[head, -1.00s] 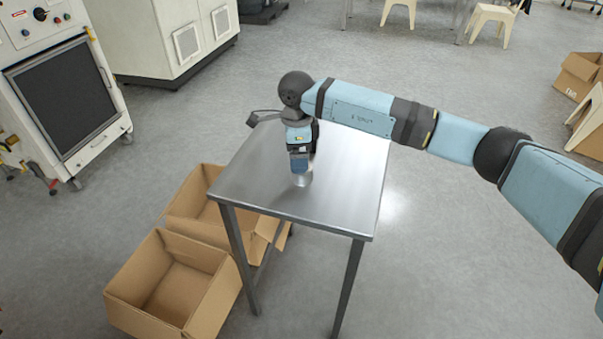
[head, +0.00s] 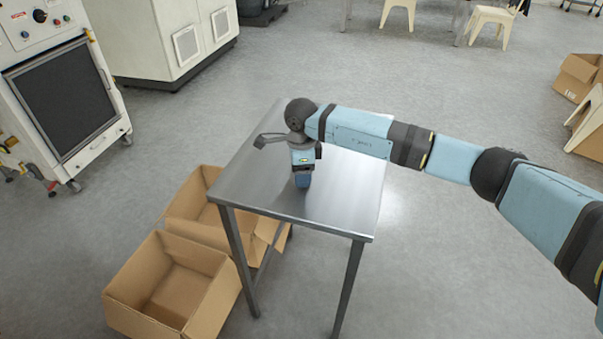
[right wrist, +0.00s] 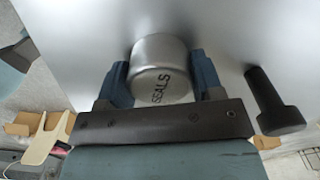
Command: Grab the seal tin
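The seal tin (right wrist: 162,72) is a silver round tin marked "SEALS" and shows in the right wrist view. My right gripper (head: 302,184) points down at the metal table in the head view and hides the tin there. In the right wrist view, the blue fingers of my right gripper (right wrist: 162,80) stand apart, one on each side of the tin. The left finger looks very close to the tin, and a small gap seems to show at the right finger. Firm contact cannot be made out. My left gripper is not in view.
A white cabinet with a dark panel (head: 65,100) is at the far left. Stools and more boxes stand farther back at the right.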

